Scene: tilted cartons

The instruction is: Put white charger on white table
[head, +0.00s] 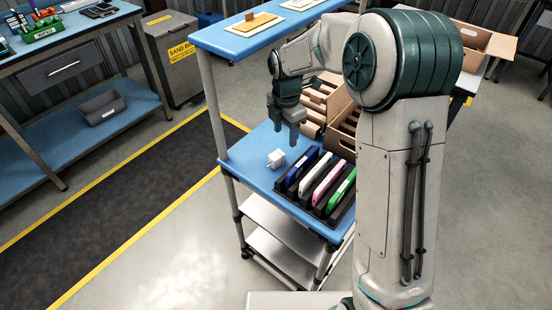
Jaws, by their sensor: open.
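A small white charger (276,158) lies on the blue middle shelf (248,172) of a trolley, near its left side. My gripper (285,131) points down above and slightly right of the charger. Its fingers are apart, and nothing shows between them. The charger appears separate from the fingers.
A black rack (310,188) with several coloured devices stands right of the charger. Open cartons (339,116) stand behind it, partly hidden by my arm. The trolley's upper shelf (228,40) overhangs behind. A blue workbench (75,25) stands at left, with open floor between.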

